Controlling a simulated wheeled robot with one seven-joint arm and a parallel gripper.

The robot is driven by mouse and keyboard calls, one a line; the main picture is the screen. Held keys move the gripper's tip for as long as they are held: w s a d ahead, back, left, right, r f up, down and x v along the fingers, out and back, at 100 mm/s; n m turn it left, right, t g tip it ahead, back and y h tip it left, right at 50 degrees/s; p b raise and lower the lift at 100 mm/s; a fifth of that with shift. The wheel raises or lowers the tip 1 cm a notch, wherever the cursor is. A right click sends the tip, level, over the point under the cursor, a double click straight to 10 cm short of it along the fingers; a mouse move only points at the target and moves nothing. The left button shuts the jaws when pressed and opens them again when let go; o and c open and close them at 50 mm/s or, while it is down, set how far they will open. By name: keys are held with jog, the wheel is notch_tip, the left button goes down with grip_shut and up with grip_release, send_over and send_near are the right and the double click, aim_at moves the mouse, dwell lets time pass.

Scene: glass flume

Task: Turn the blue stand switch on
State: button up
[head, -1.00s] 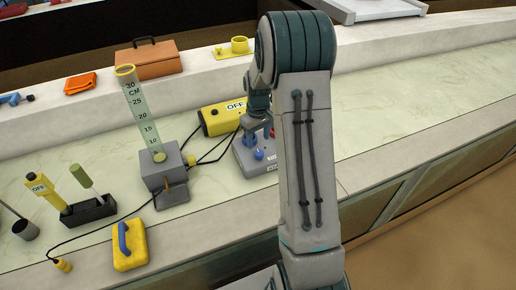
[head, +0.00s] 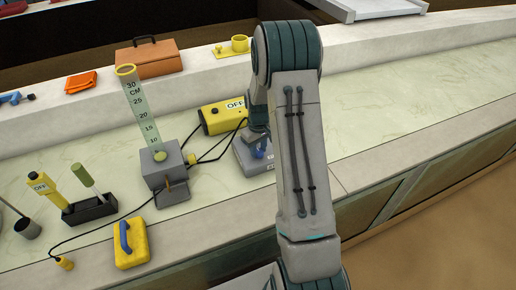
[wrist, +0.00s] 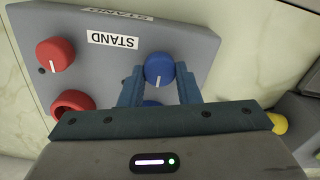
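The grey stand panel (wrist: 195,45) carries "STAND" labels and fills the upper part of the wrist view. It is partly hidden behind my arm in the head view (head: 246,160). A round blue knob (wrist: 159,66) with a white pointer line lies between the fingertips of my gripper (wrist: 160,72). The fingers stand open on either side of it, with small gaps visible; contact is not clear. The knob's pointer runs toward my gripper's palm in the wrist view.
Two red knobs (wrist: 55,54) sit on the panel's left. In the head view, a yellow box labelled OFF (head: 224,117) with black cables stands behind the panel. A grey block with a measuring tube (head: 162,168) stands left. Counter to the right is clear.

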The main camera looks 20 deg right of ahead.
aim_at(260, 151)
jog(key=shift+m+b, duration=0.3)
jog(key=shift+m, duration=0.1)
jog(key=m+b, duration=0.1)
jog(key=m, duration=0.1)
jog(key=shift+f+m+b, duration=0.15)
jog(key=shift+m+b, duration=0.2)
jog(key=shift+m, duration=0.05)
jog(key=m+b, duration=0.1)
jog(key=m, duration=0.4)
jog(key=shift+d+b, duration=0.1)
jog(key=shift+b, duration=0.25)
jog(key=m, duration=0.5)
jog(key=shift+d, duration=0.1)
jog(key=shift+s+r+m, duration=0.1)
jog(key=shift+r+m, duration=0.1)
jog(key=shift+m, duration=2)
jog(key=o, duration=1)
notch_tip(260, 151, up, 14)
jog(key=shift+f, duration=0.1)
